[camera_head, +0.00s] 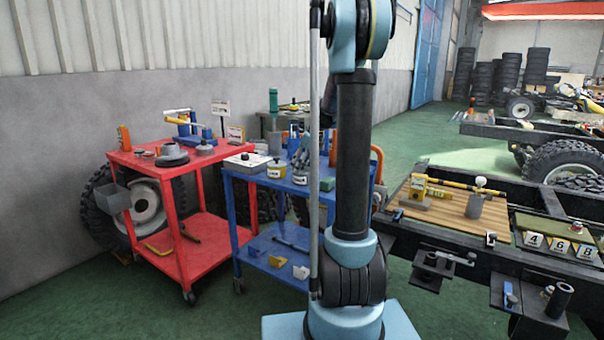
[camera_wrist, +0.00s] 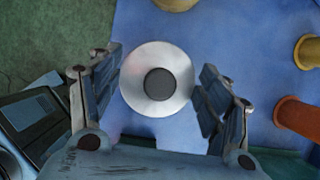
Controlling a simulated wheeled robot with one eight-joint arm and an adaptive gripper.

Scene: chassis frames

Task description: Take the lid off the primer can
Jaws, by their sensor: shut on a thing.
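In the wrist view, a round, shiny silver lid (camera_wrist: 133,82) with a dark round knob (camera_wrist: 160,83) at its centre is seen from straight above. My gripper (camera_wrist: 158,90) has one finger on each side of the lid and is shut on it. The lid hides whatever is below it, so I cannot tell whether it still sits on the primer can or is apart from it. My arm hides part of that cart top, and I cannot make out the grip there.
The blue cart (camera_head: 262,211) also holds a white box (camera_head: 247,162). In the wrist view, a yellow cylinder (camera_wrist: 309,51) and an orange cylinder (camera_wrist: 297,118) stand to the right. A red cart (camera_head: 197,262) is at the left, and a wooden-topped bench (camera_head: 435,214) is at the right.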

